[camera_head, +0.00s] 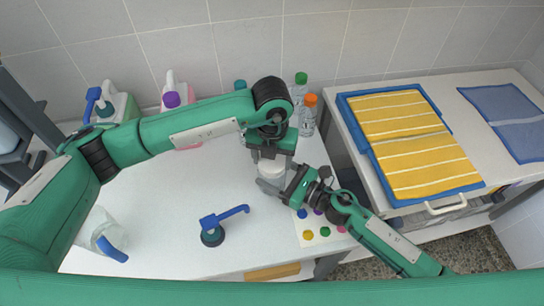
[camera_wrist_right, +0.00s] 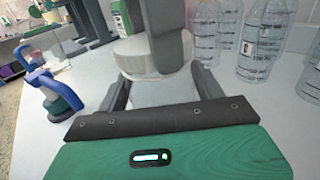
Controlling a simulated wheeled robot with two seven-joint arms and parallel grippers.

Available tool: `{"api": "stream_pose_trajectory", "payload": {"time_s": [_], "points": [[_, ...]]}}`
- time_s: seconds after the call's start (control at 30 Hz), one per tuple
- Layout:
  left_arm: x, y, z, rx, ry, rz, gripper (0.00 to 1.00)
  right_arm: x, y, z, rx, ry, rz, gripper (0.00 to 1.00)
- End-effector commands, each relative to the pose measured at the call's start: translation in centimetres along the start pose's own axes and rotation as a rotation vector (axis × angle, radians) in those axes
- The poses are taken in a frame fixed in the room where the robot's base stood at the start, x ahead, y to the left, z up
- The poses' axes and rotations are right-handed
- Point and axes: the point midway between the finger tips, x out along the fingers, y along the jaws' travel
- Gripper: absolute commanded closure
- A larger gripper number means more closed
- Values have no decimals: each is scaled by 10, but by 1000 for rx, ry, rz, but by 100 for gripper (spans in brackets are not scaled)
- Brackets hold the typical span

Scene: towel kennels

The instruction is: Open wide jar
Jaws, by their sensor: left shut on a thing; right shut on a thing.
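The wide jar (camera_head: 272,170) is clear with a whitish top and stands upright near the middle of the white table. It also shows in the right wrist view (camera_wrist_right: 150,92). My left gripper (camera_head: 268,156) comes down from above and is shut on the jar's lid (camera_wrist_right: 130,48), which its fingers partly hide. My right gripper (camera_head: 278,182) reaches in from the lower right and is shut around the jar's body, below the lid. I cannot tell whether the lid is loose.
Clear bottles (camera_head: 307,115) stand close behind. Detergent bottles (camera_head: 118,104) line the wall. A clear jug (camera_head: 100,232) is at left. A sheet with coloured dots (camera_head: 322,228) lies right.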

Motion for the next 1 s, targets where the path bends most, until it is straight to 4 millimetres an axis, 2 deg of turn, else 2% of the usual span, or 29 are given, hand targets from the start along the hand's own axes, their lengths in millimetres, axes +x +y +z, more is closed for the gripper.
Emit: {"api": "stream_pose_trajectory", "payload": {"time_s": [0.63,0.8,1.0], "points": [[-1,0,0,-1063,1,-1,64,0,1,-1,0,1,1,96],[-1,0,0,-1215,0,-1,64,0,1,-1,0,1,1,96],[-2,0,1,-1210,-1,-2,64,0,1,-1,0,1,1,96]]}}
